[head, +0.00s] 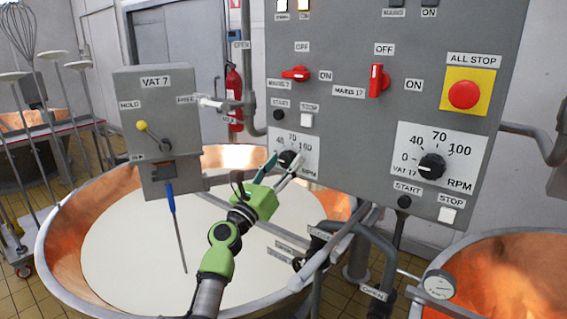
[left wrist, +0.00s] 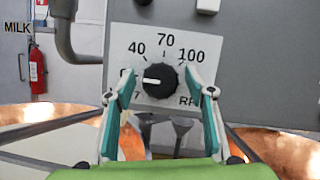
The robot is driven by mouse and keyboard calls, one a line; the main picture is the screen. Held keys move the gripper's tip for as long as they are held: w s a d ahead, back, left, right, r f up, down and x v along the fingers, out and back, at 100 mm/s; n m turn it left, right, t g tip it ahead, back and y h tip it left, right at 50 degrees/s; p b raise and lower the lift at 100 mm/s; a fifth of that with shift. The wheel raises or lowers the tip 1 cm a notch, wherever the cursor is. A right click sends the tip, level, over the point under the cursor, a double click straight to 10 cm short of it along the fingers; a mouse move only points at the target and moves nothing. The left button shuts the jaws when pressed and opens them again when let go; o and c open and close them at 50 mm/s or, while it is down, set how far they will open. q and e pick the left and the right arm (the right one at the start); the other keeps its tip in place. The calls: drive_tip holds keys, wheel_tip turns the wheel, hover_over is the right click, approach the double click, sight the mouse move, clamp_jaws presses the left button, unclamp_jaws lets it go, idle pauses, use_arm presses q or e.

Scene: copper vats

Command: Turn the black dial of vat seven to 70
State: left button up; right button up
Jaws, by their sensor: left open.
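The black dial (head: 287,159) of vat seven sits on a white scale plate at the lower left of the grey control panel. In the left wrist view the dial (left wrist: 160,80) shows in full, its white mark pointing left, towards the scale's low end, below 40. The 70 is straight above it. My left gripper (head: 284,168) is at the dial. In the left wrist view its open fingers (left wrist: 160,96) stand apart, one on each side of the dial, with visible gaps. The left finger hides part of the scale's low end. My right gripper is not in view.
Close by are a red switch (head: 296,74), start and stop buttons, and a similar vat 17 dial (head: 432,166) to the right. A red all-stop button (head: 464,95) is at upper right. A milk-filled copper vat (head: 80,215) lies below; pipes run under the panel.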

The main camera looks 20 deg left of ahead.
use_arm(q)
drive_tip(key=c, duration=1.1)
